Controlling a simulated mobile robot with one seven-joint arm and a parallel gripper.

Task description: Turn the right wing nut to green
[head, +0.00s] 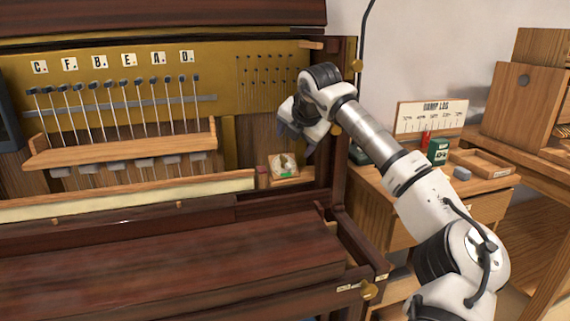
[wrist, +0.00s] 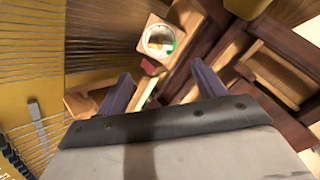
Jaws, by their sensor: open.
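A small wooden block (head: 285,180) with a pale round dial (head: 284,163) sits inside the piano's right end, below my gripper. The dial also shows in the wrist view (wrist: 158,40), with a green patch at its lower right and a small yellowish part at its middle. I cannot tell whether that part is the wing nut or which way it points. My gripper (head: 296,140) is open and empty, above the dial block and apart from it. In the wrist view its two dark fingers (wrist: 160,70) stand apart, with the dial beyond the tips.
A wooden rail (head: 120,150) and several hammers lie left. A small reddish block (wrist: 148,67) is beside the dial block. A side table (head: 475,205) with a green box (head: 438,150) stands right.

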